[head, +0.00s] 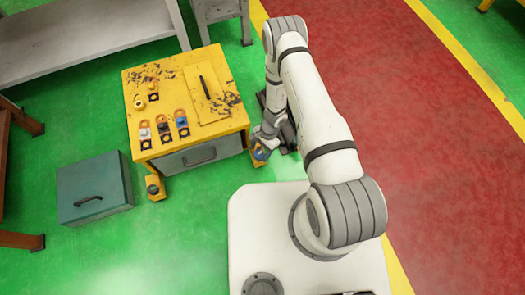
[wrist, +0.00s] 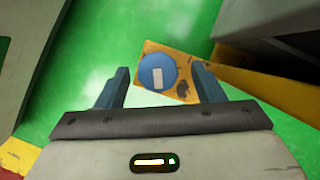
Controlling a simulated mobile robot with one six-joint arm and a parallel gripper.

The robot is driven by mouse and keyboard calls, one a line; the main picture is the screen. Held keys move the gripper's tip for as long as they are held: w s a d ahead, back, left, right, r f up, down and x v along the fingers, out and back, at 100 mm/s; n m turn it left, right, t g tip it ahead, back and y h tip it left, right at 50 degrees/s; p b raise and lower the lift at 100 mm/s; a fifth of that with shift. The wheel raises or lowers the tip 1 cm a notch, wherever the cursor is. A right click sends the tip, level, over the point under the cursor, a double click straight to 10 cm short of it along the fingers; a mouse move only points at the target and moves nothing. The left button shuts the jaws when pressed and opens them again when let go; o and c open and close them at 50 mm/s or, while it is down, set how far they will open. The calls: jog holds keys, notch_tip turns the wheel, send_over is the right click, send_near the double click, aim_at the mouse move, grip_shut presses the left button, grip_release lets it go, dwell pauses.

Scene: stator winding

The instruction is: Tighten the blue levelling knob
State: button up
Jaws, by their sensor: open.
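The blue levelling knob (wrist: 155,73) is a round blue disc with a white rectangular mark on top. It sits on a worn yellow foot plate (wrist: 183,91) of the yellow cabinet. In the wrist view my gripper (wrist: 161,73) is open, with one finger on each side of the knob. Gaps show between the fingers and the knob, and the height between them cannot be told. In the head view the knob (head: 260,154) shows low at the cabinet's right front corner, with my gripper just above it and partly hidden by my arm.
The yellow cabinet (head: 165,84) stands just left of my arm, with several small coloured parts on top and a grey drawer (head: 198,157) in front. Another foot (head: 154,187) sticks out at its left front corner. A teal box (head: 95,188) stands on the green floor at left.

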jog(key=shift+c, duration=0.2)
jog(key=shift+a, duration=0.1)
jog(key=c, duration=0.9)
jog(key=shift+m+t+y+b, duration=0.3)
jog(key=shift+m+t+y, duration=0.1)
jog(key=shift+m, duration=0.9)
jog(key=shift+c, duration=0.2)
jog(key=shift+w+m, duration=0.1)
jog(key=shift+m, duration=0.5)
jog(key=shift+t, duration=0.3)
jog(key=shift+w, duration=0.1)
jog(key=o, duration=0.9)
jog(key=shift+o, duration=0.4)
jog(key=shift+s, duration=0.2)
